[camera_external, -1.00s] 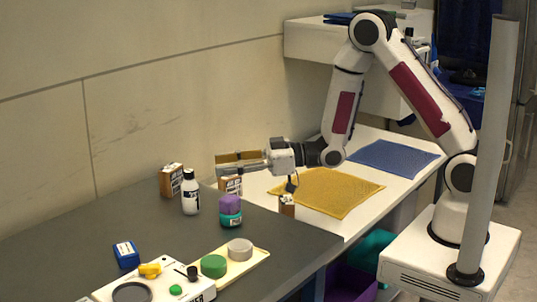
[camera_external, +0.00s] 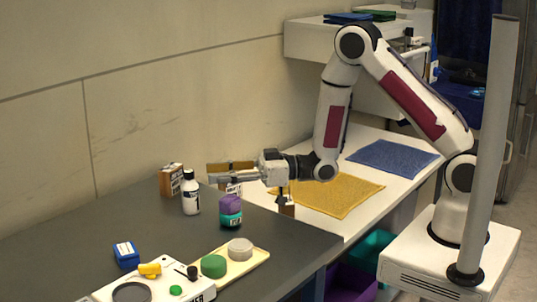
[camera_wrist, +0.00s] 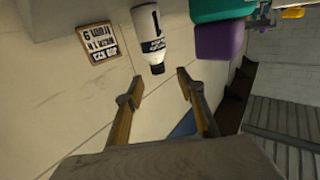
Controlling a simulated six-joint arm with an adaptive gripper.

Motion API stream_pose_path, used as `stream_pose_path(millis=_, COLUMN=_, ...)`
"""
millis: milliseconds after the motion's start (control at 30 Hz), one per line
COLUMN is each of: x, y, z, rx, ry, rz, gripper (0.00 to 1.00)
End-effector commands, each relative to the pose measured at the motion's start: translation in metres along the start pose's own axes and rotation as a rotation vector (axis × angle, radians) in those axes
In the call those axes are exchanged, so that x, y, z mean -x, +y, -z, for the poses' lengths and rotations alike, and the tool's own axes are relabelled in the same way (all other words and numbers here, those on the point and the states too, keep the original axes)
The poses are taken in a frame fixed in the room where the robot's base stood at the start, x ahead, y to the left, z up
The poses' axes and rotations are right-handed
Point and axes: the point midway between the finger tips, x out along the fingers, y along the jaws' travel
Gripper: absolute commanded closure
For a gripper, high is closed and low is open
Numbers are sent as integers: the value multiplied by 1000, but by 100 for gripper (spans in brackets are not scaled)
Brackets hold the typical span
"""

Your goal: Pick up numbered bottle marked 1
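The bottle marked 1 (camera_external: 191,199) is white with a black cap and a dark label, and stands upright on the dark grey counter. In the wrist view the bottle (camera_wrist: 148,32) shows a large 1, with its cap pointing toward my fingers. My gripper (camera_external: 210,174) is open and empty, its fingers pointing left, just right of the bottle's upper part in the external view. In the wrist view, the cap lies just beyond and between my gripper's spread fingertips (camera_wrist: 158,80), apart from both.
A brown labelled box (camera_external: 171,181) stands behind-left of the bottle. A purple and teal jar (camera_external: 231,211) stands close on its right. A tray (camera_external: 250,263) and a blue box (camera_external: 126,255) are nearer the front.

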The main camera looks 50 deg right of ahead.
Motion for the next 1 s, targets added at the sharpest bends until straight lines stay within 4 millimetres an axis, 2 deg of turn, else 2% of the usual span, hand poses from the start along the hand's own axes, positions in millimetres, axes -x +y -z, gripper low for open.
stream_pose_path(millis=133, x=-8, y=0, z=0, rx=-1, ry=1, rz=0, gripper=62)
stream_pose_path(millis=567, x=-12, y=1, z=0, rx=-1, ry=1, rz=0, gripper=62)
stream_pose_path(millis=1000, x=-51, y=4, z=2, rx=0, ry=0, rz=1, gripper=62)
